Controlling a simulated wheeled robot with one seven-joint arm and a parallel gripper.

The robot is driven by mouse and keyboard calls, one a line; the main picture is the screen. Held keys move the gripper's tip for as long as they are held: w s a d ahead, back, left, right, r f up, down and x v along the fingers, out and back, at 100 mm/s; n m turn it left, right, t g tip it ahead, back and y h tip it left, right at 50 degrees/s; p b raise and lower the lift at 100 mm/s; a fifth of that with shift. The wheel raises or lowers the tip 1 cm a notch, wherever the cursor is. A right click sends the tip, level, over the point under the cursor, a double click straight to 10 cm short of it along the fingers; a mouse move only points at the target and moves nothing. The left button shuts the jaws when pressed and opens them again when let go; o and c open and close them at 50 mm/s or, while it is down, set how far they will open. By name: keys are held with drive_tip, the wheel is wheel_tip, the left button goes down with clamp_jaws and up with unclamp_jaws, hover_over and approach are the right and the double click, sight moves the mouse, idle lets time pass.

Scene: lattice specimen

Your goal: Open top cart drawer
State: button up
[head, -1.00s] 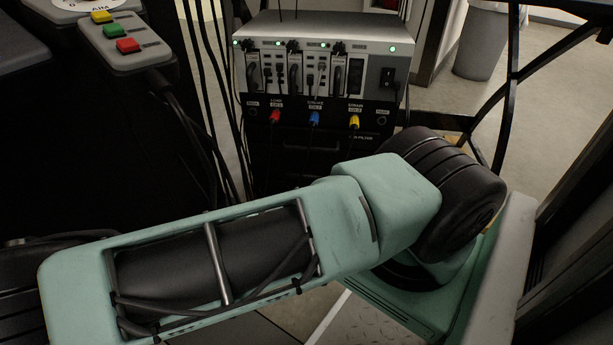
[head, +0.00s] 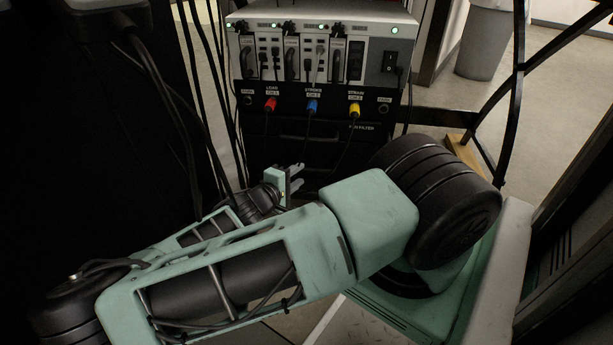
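The cart (head: 395,125) is a dark cabinet below the grey instrument rack, in the middle of the head view. Its dark drawer fronts (head: 262,150) show under the row of coloured plugs. The top drawer looks shut, though its edges and handle are hard to make out in the shade. My gripper (head: 299,177) is small in the view, in front of the drawer fronts and low on them. Its two pale fingers look apart with nothing between them. I cannot tell whether they touch the cart. My arm hides the lower part of the cart.
The instrument rack (head: 378,60) has red (head: 270,104), blue (head: 311,107) and yellow (head: 354,109) plugs with cables hanging before the drawers. More black cables hang at left. Black frame bars (head: 519,90) and a grey bin (head: 484,43) stand at right.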

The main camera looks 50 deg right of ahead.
sight(305, 170)
drive_tip(key=shift+w+d+f+b, duration=0.15)
drive_tip(key=shift+d+b, duration=0.15)
drive_tip(key=shift+d, duration=0.55)
drive_tip(key=shift+s+d+f+b, duration=0.15)
drive_tip(key=shift+d+b, duration=0.15)
drive_tip(key=shift+d, duration=0.55)
drive_tip(key=shift+w+d+f+b, duration=0.15)
drive_tip(key=shift+d+b, duration=0.15)
drive_tip(key=shift+d, duration=0.55)
clamp_jaws()
